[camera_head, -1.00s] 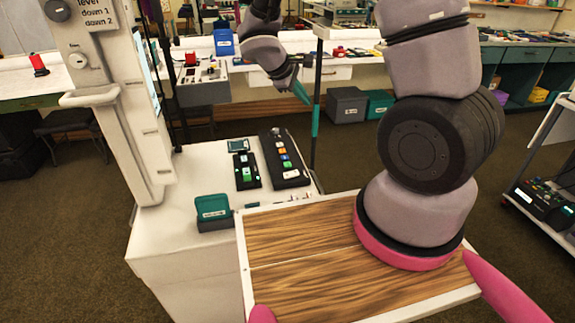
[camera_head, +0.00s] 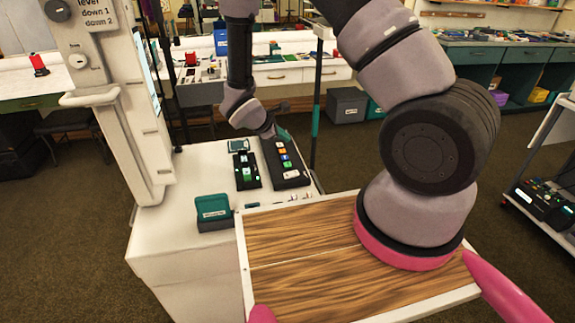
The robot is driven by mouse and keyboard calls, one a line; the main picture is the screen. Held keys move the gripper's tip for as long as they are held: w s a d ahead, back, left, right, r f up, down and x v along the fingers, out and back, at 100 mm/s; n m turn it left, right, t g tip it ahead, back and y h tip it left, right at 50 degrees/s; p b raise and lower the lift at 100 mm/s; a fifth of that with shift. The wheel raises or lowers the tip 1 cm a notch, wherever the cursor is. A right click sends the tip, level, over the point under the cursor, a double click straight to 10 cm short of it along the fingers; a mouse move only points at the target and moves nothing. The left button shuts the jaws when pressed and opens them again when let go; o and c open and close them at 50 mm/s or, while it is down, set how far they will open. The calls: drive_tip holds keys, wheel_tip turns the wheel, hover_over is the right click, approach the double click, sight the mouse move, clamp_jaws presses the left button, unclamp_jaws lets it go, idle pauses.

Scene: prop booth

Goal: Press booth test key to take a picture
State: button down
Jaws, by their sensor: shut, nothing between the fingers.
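Two black key boxes stand on the white cabinet top. The left, smaller box (camera_head: 253,184) carries a bright green key (camera_head: 246,174) and small green lights. The right, longer box (camera_head: 297,178) carries a row of coloured keys, with a blue one (camera_head: 283,157) and a white one (camera_head: 291,175) among them. The labels are too small to read, so I cannot tell which key is the test key. My gripper (camera_head: 284,134) is shut and empty, with its teal fingers over the far end of the longer box. I cannot tell whether it touches the box.
A teal box (camera_head: 212,213) sits at the cabinet's front edge, and a small device (camera_head: 238,146) lies behind the smaller key box. A tall white machine (camera_head: 125,110) rises at the left. A dark upright pole (camera_head: 317,100) stands just behind the cabinet.

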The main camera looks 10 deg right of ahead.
sight(285, 166)
drive_tip(key=shift+f, duration=3.9)
drive_tip(key=shift+f, duration=0.15)
drive_tip(key=shift+f, duration=0.25)
drive_tip(key=shift+f, duration=0.4)
drive_tip(key=shift+r, duration=0.8)
drive_tip(key=shift+r, duration=0.1)
drive_tip(key=shift+r, duration=2.45)
